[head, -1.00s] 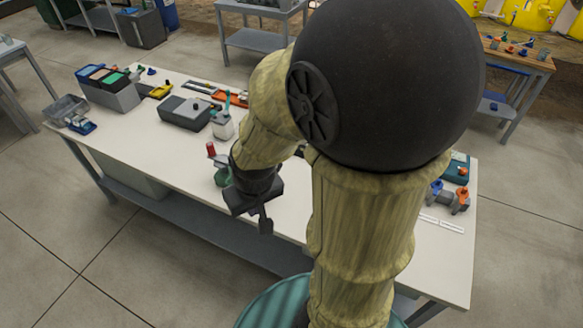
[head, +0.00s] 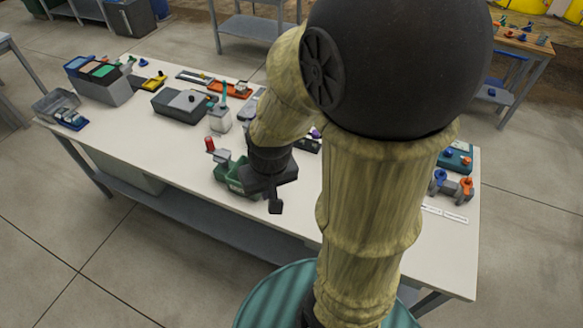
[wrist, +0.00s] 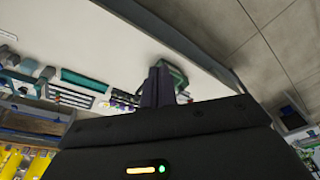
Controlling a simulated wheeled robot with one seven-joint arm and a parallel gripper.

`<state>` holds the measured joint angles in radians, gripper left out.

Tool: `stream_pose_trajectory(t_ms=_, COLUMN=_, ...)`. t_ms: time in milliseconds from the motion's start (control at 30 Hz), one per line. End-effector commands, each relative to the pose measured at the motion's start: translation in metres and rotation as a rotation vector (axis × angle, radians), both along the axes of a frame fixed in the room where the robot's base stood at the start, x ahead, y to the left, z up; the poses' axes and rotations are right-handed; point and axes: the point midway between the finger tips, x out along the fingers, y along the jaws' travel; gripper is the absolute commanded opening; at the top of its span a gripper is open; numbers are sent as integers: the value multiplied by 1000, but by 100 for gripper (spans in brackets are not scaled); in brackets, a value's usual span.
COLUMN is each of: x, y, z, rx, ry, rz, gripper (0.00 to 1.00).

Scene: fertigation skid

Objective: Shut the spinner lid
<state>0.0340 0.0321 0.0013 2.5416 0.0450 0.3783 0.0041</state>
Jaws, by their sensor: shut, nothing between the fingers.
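My gripper (head: 275,207) is shut and empty, low over the front edge of the white table (head: 375,220). Its closed fingers (wrist: 158,86) also show in the wrist view. A green open-topped tub (head: 228,173) with a grey part stands just left of and behind the gripper, partly hidden by my wrist. Its green rim shows beyond the fingers in the wrist view (wrist: 176,73). I cannot tell for sure which thing is the spinner or how its lid stands. A dark grey box (head: 172,108) with a lighter grey top part and small knob sits farther back left.
A red-capped post (head: 209,144) stands beside the tub, and a white bottle (head: 219,119) behind it. Bins (head: 105,82) and a clear tray (head: 54,102) are at the left end. Blue and orange valves (head: 453,185) stand at the right. The table's front left is clear.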

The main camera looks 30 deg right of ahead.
Motion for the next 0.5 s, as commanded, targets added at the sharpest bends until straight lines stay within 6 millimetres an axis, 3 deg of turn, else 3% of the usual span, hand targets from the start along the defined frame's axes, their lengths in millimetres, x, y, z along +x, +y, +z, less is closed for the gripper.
stream_pose_trajectory(t_ms=267, x=5, y=-38, z=-59, rx=237, ry=279, rz=-520, gripper=0)
stream_pose_trajectory(t_ms=500, x=25, y=-70, z=-108, rx=600, ry=501, rz=-1036, gripper=0)
